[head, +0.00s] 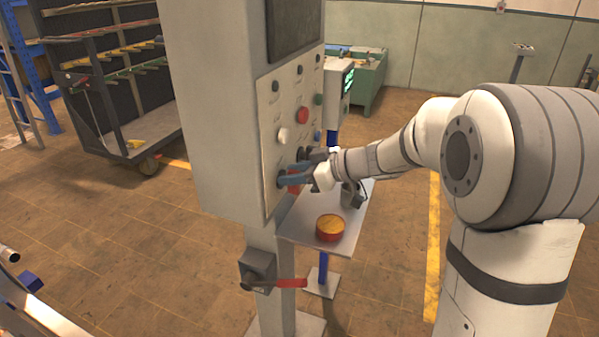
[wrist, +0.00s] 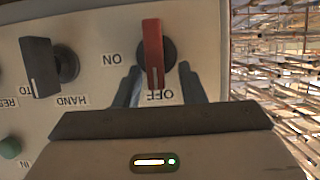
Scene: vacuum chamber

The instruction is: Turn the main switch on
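The main switch (wrist: 152,50) is a red handle on a dark round base in the wrist view. Its handle lies in line with the OFF label, and the ON label is to its left; the lettering appears upside down. In the head view, part of the red handle (head: 294,182) shows low on the control panel (head: 268,115). My gripper (wrist: 160,78) is open at the panel, with one blue-grey finger on each side of the handle's lower end. Gaps show between the fingers and the handle. My gripper (head: 285,177) also shows in the head view.
A black selector knob (wrist: 40,68) sits left of the switch in the wrist view, with a green button (wrist: 10,148) below it. A shelf (head: 325,234) holding a red-and-yellow round item (head: 330,228) is below my gripper. A red lever (head: 291,283) sticks out from the post.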

